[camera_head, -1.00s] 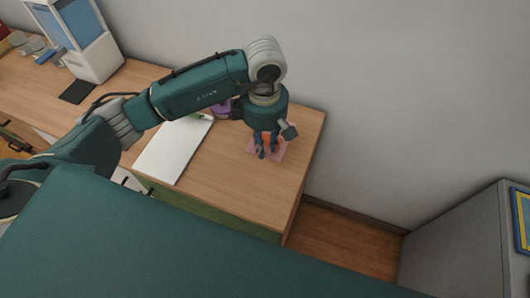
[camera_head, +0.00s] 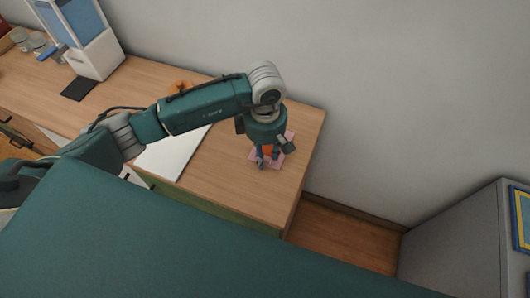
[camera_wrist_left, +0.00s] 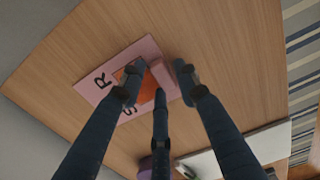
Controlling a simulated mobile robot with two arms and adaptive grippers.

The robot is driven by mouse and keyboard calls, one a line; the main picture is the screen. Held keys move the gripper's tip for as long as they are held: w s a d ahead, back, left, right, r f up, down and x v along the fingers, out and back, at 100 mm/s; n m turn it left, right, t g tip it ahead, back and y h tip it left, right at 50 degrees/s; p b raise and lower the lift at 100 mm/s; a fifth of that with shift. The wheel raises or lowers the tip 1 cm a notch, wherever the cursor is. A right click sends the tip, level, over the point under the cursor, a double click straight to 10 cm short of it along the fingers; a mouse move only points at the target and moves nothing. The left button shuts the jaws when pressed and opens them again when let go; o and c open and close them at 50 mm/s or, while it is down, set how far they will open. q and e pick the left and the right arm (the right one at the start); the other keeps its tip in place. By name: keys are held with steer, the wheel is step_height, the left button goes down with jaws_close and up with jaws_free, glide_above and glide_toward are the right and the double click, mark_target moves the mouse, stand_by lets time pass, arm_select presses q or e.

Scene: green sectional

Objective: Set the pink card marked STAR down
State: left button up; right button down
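The pink card (camera_head: 285,152) is level at the right part of the wooden desk, under my left gripper (camera_head: 267,164). In the left wrist view the card (camera_wrist_left: 94,85) shows an orange shape and black letters, of which S and R can be read; the fingers cover the rest. A raised pink block stands on the card between the fingertips of my left gripper (camera_wrist_left: 159,80). My right gripper is not in view.
A white board (camera_head: 172,158) lies left of the card on the desk (camera_head: 225,180). An orange object (camera_head: 181,86) is behind my arm. A white and blue machine (camera_head: 92,50) stands at the far left by a black mat (camera_head: 78,90). A grey cabinet (camera_head: 455,245) is at the right.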

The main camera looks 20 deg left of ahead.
arm_select(q)
steer(key=shift+r, duration=0.35)
step_height(320, 180, up, 12)
steer(key=b, duration=0.2)
steer(key=shift+f+b, duration=0.15)
steer(key=shift+b, duration=0.15)
stand_by(0.4)
